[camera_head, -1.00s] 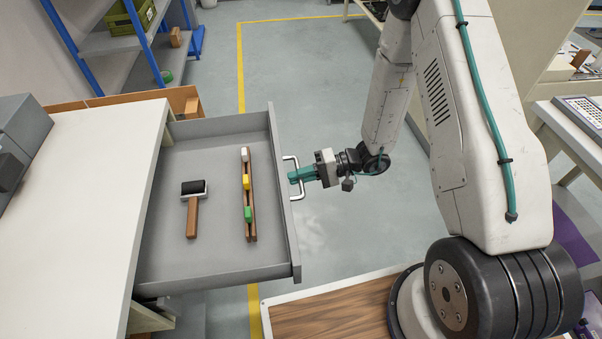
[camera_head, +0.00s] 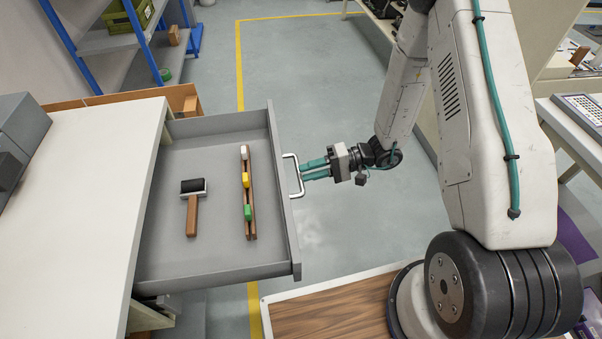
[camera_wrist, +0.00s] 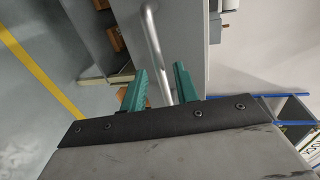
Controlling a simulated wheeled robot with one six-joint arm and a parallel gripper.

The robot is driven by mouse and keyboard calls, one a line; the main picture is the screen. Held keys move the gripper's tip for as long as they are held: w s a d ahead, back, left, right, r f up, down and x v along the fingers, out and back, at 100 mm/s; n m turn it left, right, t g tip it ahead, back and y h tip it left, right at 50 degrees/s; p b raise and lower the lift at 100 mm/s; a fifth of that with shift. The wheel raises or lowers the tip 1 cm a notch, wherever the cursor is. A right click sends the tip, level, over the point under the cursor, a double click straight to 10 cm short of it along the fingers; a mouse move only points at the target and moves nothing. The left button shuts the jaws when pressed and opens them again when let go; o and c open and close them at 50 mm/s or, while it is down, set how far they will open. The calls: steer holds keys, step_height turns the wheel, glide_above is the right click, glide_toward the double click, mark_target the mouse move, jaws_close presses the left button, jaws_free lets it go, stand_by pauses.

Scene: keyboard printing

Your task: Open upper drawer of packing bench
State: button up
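The upper drawer (camera_head: 218,273) of the packing bench (camera_head: 82,190) is pulled far out, and its inside shows. Its silver bar handle (camera_head: 294,176) is on the front face. My gripper (camera_head: 303,170) is just to the right of the handle, with its teal fingers apart and pointing at it. In the wrist view the open gripper (camera_wrist: 159,82) has a gap between its fingers, and the handle (camera_wrist: 156,50) lies ahead, its end close to the gap. The fingers do not hold it.
In the drawer lie a roller with a wooden grip (camera_head: 192,210) and a wooden rack (camera_head: 250,200) with white, yellow and green pieces. A blue-framed shelf (camera_head: 110,42) stands at the back left. Grey floor is free beyond the drawer.

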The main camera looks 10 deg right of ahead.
steer(key=v, duration=0.4)
steer(key=shift+d, duration=0.2)
stand_by(0.3)
steer(key=s+d+r+h, duration=0.2)
steer(key=s+r+h, duration=0.3)
steer(key=r, duration=0.6)
steer(key=s+d+r+h, duration=0.2)
steer(key=s+r+h, duration=0.3)
steer(key=s+r, duration=0.5)
steer(key=s+d+r+h, duration=0.2)
steer(key=s+r+h, duration=0.3)
steer(key=r, duration=0.6)
steer(key=s, duration=0.2)
steer(key=shift+s+d+r+n+h, duration=0.3)
steer(key=shift+s+n, duration=0.1)
